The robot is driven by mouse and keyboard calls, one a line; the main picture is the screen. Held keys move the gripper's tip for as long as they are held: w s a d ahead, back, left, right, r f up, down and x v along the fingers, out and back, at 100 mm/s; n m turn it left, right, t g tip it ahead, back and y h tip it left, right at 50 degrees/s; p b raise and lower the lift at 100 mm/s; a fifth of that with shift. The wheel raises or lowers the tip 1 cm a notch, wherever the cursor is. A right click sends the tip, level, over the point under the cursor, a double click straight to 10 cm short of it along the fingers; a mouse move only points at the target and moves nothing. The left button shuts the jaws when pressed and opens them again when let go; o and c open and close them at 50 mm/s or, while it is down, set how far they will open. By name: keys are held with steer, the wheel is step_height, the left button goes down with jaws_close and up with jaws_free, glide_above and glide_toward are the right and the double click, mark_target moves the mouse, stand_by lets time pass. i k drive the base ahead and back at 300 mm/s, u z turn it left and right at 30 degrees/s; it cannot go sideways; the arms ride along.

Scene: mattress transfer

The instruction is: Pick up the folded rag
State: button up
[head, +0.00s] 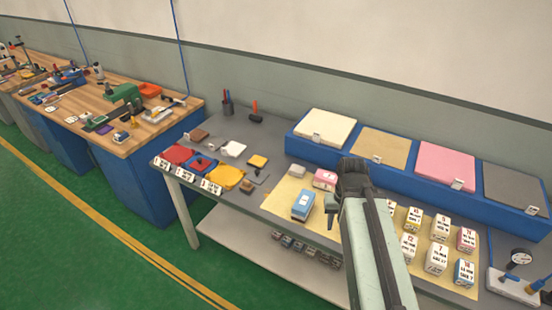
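Flat red (177,155) and yellow (228,177) cloth-like pieces lie at the left front of the grey table, with a red piece bearing a blue item (202,163) between them. A white flat piece (233,149), a brown one (199,134) and a small yellow one (258,161) lie behind them. I cannot tell for sure which of these is the folded rag. My gripper (352,168) is dark and raised over the middle of the table, to the right of these pieces. Its fingers are not clear, and I see nothing held in it.
A blue rack (420,176) with white, tan, pink and grey pads stands along the back. Several small labelled blocks and a blue block (303,205) stand on a tan mat (281,198). A cluttered wooden workbench (80,105) is at left. Green floor (60,230) is clear.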

mark_target(296, 171)
steer(key=u, duration=0.8)
steer(key=i, duration=1.5)
steer(key=u, duration=0.6)
steer(key=k, duration=0.85)
steer(key=u, duration=0.2)
steer(key=i, duration=0.9)
steer(key=z, duration=0.05)
